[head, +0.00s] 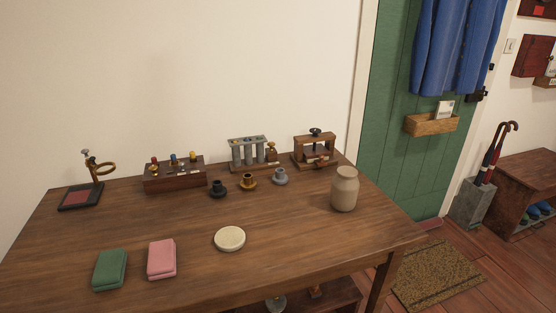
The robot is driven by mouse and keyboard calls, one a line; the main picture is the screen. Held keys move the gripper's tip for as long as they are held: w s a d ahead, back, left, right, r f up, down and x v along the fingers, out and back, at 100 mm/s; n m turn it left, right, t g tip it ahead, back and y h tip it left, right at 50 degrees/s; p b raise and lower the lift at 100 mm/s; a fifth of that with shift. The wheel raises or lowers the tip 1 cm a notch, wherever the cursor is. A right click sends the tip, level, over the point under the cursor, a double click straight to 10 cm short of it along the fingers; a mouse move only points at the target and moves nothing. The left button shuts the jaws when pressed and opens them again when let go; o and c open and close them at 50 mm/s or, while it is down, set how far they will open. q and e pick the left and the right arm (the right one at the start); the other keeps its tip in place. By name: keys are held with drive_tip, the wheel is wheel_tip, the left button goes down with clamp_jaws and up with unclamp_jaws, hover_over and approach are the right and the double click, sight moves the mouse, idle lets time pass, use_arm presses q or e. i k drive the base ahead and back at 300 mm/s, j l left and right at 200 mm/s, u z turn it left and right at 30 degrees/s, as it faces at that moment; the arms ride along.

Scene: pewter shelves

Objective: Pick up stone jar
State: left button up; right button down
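The stone jar (344,190) is a beige, rounded jar with a narrower neck. It stands upright near the right end of the wooden table (200,225), close to the table's right edge. Nothing touches it, and the space around it is open. Neither of my grippers shows in the head view.
A pale round dish (230,239) lies left of the jar. Three small cups, a wooden press (315,150), a tube rack (250,153) and a peg box (175,174) stand along the back.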

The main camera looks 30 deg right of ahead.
sight(345, 185)
drive_tip(key=z, duration=0.45)
drive_tip(key=i+l+z, duration=0.1)
drive_tip(key=z, duration=0.85)
drive_tip(key=l+u, duration=0.1)
drive_tip(key=u, duration=0.35)
drive_tip(key=i+l+u, duration=0.1)
drive_tip(key=u, duration=0.35)
drive_tip(key=l+u, duration=0.15)
drive_tip(key=u, duration=0.3)
drive_tip(key=l+u, duration=0.1)
drive_tip(key=u, duration=0.35)
drive_tip(key=k+l+u, duration=0.15)
drive_tip(key=l+u, duration=0.2)
drive_tip(key=k+l+u, duration=0.15)
drive_tip(key=l+u, duration=0.25)
